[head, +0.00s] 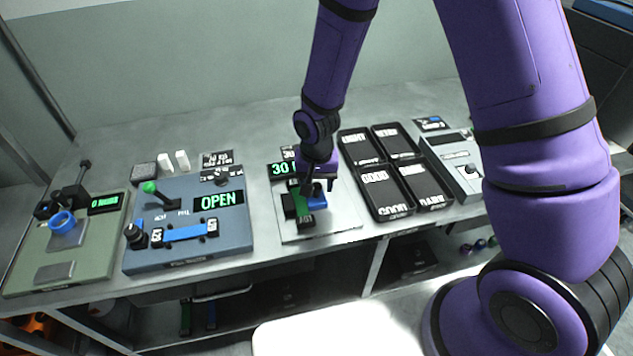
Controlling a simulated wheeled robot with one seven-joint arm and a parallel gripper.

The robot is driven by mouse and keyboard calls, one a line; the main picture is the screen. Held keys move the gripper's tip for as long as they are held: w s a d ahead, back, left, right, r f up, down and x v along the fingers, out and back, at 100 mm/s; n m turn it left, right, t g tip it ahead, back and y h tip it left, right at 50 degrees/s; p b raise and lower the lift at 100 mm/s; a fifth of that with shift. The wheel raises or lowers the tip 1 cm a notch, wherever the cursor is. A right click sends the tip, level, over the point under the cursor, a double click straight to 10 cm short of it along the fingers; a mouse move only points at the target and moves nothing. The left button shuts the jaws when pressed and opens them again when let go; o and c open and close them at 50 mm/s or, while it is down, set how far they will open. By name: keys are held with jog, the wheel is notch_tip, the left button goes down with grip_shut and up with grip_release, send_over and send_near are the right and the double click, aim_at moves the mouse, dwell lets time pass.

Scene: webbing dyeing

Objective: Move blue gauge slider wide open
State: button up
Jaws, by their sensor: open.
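The blue gauge slider (318,203) is a small blue block on the pale gauge plate (340,222) at the middle of the bench. It sits beside dark and green blocks. My gripper (319,187) points down over the gauge with its jaws open. Its fingers are right at the blue block and partly hide it; I cannot tell whether they touch it. A green display behind the gauge reads 30, with its right end hidden by my gripper.
A blue-grey panel (145,255) with a green-knobbed lever, a blue strip and an OPEN display stands to the left. A green-grey station (95,270) is farther left. Black labelled trays (390,213) are close on the right, then a grey box (467,185).

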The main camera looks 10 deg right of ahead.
grip_shut()
jog(key=shift+d, duration=2.2)
grip_release()
jog(key=shift+d, duration=0.1)
jog(key=shift+r, duration=0.15)
jog(key=shift+w+r, duration=0.1)
jog(key=shift+r, duration=0.25)
notch_tip(320, 180, up, 10)
